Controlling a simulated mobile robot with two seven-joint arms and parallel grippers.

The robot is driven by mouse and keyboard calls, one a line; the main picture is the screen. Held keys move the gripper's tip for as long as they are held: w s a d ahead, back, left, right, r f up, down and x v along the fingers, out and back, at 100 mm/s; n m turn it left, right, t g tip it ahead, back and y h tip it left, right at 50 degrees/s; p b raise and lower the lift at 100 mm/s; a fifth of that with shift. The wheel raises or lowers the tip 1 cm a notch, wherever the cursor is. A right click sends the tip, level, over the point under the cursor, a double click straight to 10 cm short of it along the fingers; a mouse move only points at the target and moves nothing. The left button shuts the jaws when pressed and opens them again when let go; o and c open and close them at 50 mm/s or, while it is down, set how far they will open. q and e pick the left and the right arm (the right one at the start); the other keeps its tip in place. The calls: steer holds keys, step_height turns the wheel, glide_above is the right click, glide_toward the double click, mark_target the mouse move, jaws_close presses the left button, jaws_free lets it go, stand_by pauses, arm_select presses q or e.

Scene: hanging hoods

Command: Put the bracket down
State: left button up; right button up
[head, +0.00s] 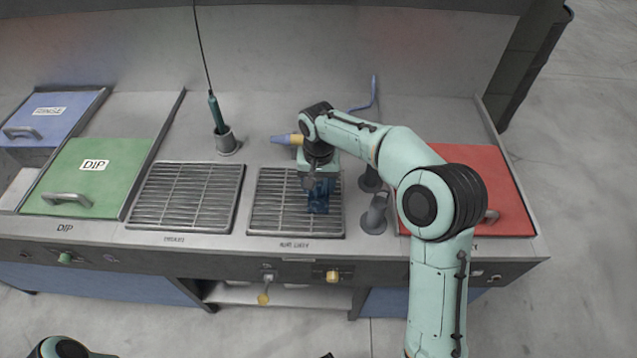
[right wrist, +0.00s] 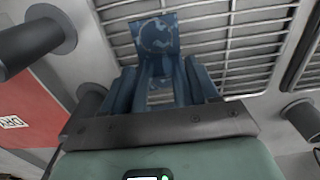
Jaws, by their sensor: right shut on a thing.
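The bracket (head: 319,198) is a blue, mottled piece over the front right part of the right slatted grate (head: 272,207). My right gripper (head: 318,182) points down and is shut on it. In the right wrist view the bracket (right wrist: 155,42) shows between the two fingers, its flat end out past the fingertips with grate slats (right wrist: 240,45) behind it. Whether the bracket touches the slats I cannot tell. My left gripper is outside the head view.
A second slatted grate (head: 185,195) lies to the left, bare. Further left are a green DIP lid (head: 105,160) and a blue RINSE lid (head: 60,115). A red lid (head: 490,180) and grey upright cylinders (head: 374,215) are at right. A green-handled tool (head: 216,112) stands in a cup behind.

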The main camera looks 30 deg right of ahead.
steer(key=shift+f, duration=0.1)
steer(key=o, duration=1.3)
steer(key=shift+o, duration=0.2)
step_height(320, 180, up, 12)
steer(key=shift+p, duration=1.05)
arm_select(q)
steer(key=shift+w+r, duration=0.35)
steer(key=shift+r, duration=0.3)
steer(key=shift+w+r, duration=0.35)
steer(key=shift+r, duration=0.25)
